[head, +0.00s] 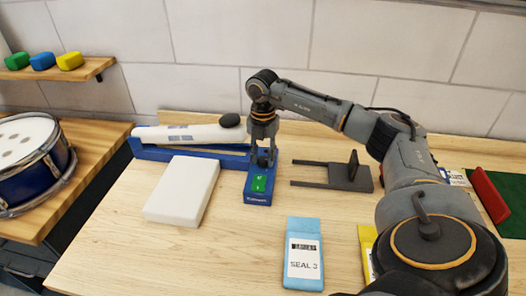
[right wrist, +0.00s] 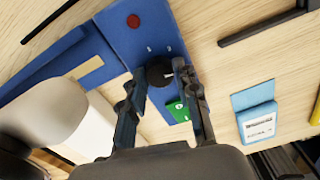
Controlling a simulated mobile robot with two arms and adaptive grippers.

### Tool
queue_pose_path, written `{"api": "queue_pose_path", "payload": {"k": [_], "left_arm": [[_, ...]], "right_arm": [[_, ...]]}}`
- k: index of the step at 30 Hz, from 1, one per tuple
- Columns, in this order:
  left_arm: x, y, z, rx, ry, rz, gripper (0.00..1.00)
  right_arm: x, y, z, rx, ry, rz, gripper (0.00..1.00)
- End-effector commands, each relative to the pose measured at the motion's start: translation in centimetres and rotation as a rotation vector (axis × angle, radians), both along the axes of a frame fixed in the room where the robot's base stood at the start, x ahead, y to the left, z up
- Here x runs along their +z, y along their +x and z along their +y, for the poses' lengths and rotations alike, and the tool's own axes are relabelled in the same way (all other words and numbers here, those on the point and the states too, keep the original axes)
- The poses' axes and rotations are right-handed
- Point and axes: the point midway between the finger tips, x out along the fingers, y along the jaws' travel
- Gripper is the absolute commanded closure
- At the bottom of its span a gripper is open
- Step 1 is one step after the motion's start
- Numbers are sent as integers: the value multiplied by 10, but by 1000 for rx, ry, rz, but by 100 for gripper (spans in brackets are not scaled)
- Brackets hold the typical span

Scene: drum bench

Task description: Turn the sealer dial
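The sealer has a blue base (head: 262,192) with a green display on its front end and a long white arm (head: 185,135) at the back. My right gripper (head: 264,160) points down over the base. In the right wrist view the black round dial (right wrist: 160,74) sits on the blue base between the fingertips of this gripper (right wrist: 162,70). The fingertips are close to both sides of the dial; whether they press on it cannot be told. In the head view the gripper hides the dial. My left gripper is not in view.
A white block (head: 182,190) lies left of the base. A blue pouch marked "SEAL 3" (head: 304,255) lies in front to the right. A dark grey forked stand (head: 350,178) is right of the gripper. A drum (head: 30,152) stands at left. The front bench middle is clear.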

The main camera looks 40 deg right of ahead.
Motion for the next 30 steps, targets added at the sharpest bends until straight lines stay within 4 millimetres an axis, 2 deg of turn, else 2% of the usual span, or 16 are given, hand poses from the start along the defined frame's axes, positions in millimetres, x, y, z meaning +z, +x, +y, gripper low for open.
{"api": "queue_pose_path", "payload": {"k": [1,3,11,15,19,30], "left_arm": [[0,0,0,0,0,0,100],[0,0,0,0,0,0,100],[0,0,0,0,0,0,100],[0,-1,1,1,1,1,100],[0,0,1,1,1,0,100],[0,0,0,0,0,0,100]], "right_arm": [[2,1,-1,-2,-2,-7,61],[2,1,-1,-2,-2,-5,47],[1,0,0,0,-1,-3,46],[7,1,0,0,0,-4,46],[26,1,0,0,-1,-6,46],[101,1,-1,-1,-1,-7,46]]}}
